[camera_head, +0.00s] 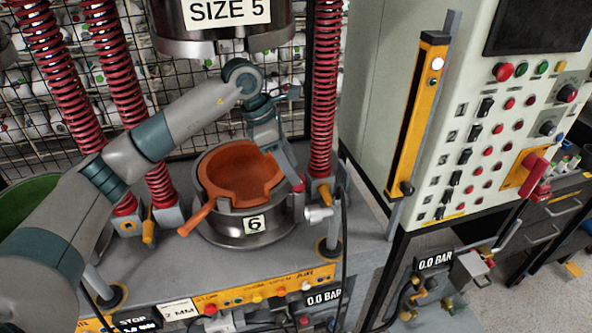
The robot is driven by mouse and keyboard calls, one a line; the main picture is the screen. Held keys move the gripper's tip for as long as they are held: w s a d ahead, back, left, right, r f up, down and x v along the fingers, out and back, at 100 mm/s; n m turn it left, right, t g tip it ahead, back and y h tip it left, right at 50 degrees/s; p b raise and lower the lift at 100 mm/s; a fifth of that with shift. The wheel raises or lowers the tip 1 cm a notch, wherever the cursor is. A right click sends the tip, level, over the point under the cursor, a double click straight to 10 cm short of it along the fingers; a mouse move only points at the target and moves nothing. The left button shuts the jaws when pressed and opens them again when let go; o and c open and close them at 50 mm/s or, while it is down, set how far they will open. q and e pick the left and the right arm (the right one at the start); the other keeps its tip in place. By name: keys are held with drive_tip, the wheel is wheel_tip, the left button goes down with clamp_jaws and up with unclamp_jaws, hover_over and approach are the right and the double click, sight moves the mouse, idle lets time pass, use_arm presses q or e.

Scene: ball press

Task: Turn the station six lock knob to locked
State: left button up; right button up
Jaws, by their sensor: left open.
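Station six is a round steel mould (245,226) with a "6" label on its front and an orange insert (237,176) with a handle towards the front left. A small red knob-like part (298,187) shows at its right rim, and a silver fitting (318,213) sticks out just below that. I cannot tell which of these is the lock knob, or how it is turned. My left gripper (290,172) is open, reaching down over the mould's right back side, with its fingers close to the red part. Contact cannot be made out. My right gripper is out of view.
A steel upper press part (222,30) marked "SIZE 5" hangs above. Red springs (322,95) stand around the mould. A control cabinet (480,130) with a yellow light-curtain bar (418,115) stands on the right. A front panel (255,293) carries coloured buttons.

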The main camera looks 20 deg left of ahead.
use_arm(q)
drive_tip(key=p+x, duration=0.1)
drive_tip(key=x, duration=0.1)
drive_tip(key=shift+d+f, duration=0.2)
drive_tip(key=shift+f, duration=0.15)
drive_tip(key=shift+w+d+f, duration=0.1)
drive_tip(key=shift+f, duration=0.3)
drive_tip(key=shift+c, duration=0.4)
